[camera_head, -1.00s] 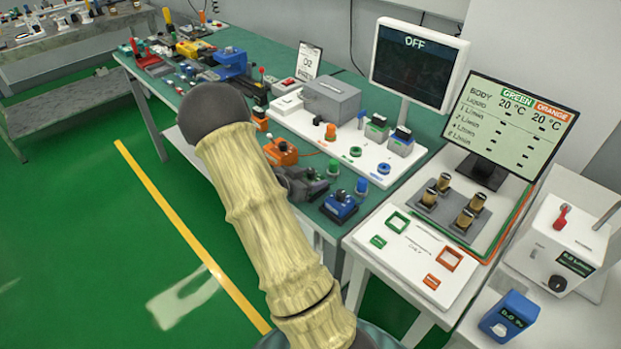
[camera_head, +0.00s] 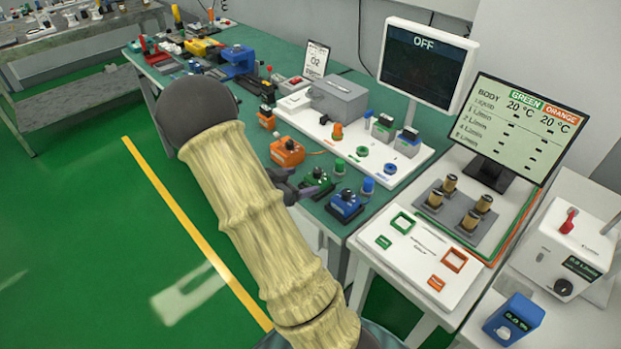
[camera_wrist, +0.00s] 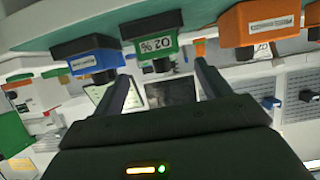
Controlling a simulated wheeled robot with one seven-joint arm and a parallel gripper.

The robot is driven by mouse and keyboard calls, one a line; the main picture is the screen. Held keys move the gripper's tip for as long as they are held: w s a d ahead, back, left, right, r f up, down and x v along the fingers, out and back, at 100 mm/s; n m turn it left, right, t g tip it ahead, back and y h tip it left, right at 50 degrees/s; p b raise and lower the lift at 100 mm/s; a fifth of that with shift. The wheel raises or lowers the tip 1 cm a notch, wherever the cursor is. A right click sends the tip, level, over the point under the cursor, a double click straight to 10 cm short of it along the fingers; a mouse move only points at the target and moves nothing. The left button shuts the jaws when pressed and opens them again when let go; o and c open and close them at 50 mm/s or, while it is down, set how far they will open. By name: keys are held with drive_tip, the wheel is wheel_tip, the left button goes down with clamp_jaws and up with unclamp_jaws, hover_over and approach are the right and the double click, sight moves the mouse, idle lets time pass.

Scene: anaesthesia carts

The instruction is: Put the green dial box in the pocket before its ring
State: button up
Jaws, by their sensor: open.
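The green dial box (camera_head: 318,181), with a dark dial, stands on the green bench between the orange box (camera_head: 287,152) and the blue dial box (camera_head: 345,206). In the wrist view the green dial box (camera_wrist: 157,45), marked "O2 %", shows between and beyond my open fingers. My gripper (camera_wrist: 161,70) is empty. In the head view my gripper (camera_head: 298,188) is dark, partly hidden by my arm, and close to the green box's left side; I cannot tell whether it touches. A green ring (camera_head: 362,151) lies on the white board (camera_head: 425,157). I cannot make out the pocket clearly.
Green and blue upright knobs stand just behind the boxes. An orange part (camera_head: 337,132), a blue ring (camera_head: 390,168) and a grey case (camera_head: 338,99) are on the board. A monitor reading OFF (camera_head: 425,66) stands behind. A white side table (camera_head: 390,262) is at right.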

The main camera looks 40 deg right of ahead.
drive_tip(key=v, duration=0.4)
drive_tip(key=shift+a+r, duration=0.15)
drive_tip(key=shift+a, duration=0.2)
drive_tip(key=w+a+r+n+t+y, duration=0.1)
drive_tip(key=w+a+n+t+y, duration=0.15)
drive_tip(key=a+n+y, duration=0.35)
drive_tip(key=w+a+r+n+t+y, duration=0.1)
drive_tip(key=a+r+n+t+y, duration=0.1)
drive_tip(key=a+n+t+y, duration=0.45)
drive_tip(key=s+a+n+g, duration=0.2)
drive_tip(key=s+g, duration=0.1)
drive_tip(key=s, duration=0.4)
drive_tip(key=s+a+n+g+y, duration=0.1)
drive_tip(key=s+a+n+g, duration=0.1)
drive_tip(key=s, duration=0.6)
drive_tip(key=shift+s+a+r+n+g, duration=0.2)
drive_tip(key=shift+a+n+g, duration=0.15)
drive_tip(key=shift+a+g, duration=0.65)
